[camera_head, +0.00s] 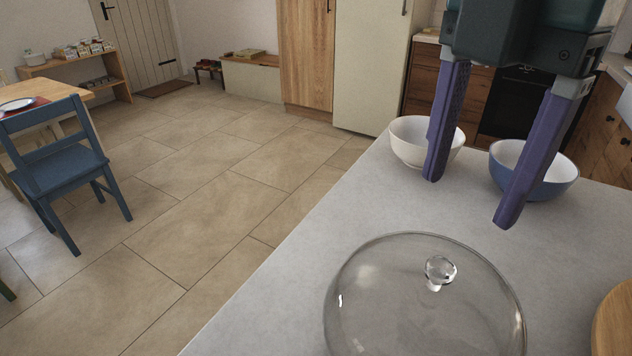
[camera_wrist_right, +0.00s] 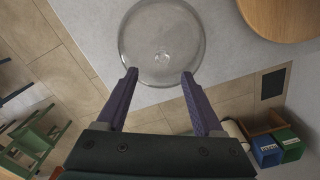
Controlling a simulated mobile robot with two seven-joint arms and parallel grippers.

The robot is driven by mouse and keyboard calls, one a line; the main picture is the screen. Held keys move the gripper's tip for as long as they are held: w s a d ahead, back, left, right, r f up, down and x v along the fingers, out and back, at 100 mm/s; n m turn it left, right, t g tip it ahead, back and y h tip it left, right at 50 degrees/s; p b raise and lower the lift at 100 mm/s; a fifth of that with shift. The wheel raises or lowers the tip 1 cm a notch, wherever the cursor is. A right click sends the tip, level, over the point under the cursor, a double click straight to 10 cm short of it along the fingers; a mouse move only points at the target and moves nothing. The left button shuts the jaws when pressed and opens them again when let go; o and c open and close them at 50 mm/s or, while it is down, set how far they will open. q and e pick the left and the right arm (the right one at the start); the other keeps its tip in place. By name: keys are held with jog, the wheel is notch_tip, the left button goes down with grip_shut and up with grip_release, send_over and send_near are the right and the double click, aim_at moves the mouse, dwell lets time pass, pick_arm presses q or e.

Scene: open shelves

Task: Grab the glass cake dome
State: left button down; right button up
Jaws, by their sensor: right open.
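The glass cake dome (camera_head: 400,305) is clear and round with a knob on top. It stands on the grey counter at the bottom of the head view, its lower part cut off by the frame. My right gripper (camera_head: 468,195) is open and empty, above the counter and beyond the dome in the head view. In the right wrist view the dome (camera_wrist_right: 161,40) lies ahead of the two purple fingers (camera_wrist_right: 158,78), apart from them, with its knob roughly in line with the gap. My left gripper is not in view.
A white bowl (camera_head: 408,150) and a blue bowl (camera_head: 565,178) stand at the counter's far side, behind my right fingers. A round wooden board (camera_head: 615,325) lies right of the dome. The counter (camera_head: 265,315) is bare left of the dome, up to its edge.

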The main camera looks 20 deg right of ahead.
aim_at(441, 265)
jog(key=f, duration=0.2)
jog(key=s+f, duration=0.1)
jog(key=shift+f, duration=0.4)
jog(key=f, duration=0.5)
jog(key=shift+w+a+f, duration=0.2)
jog(key=shift+f, duration=0.1)
grip_shut()
jog(key=shift+r, duration=0.1)
dwell(0.6)
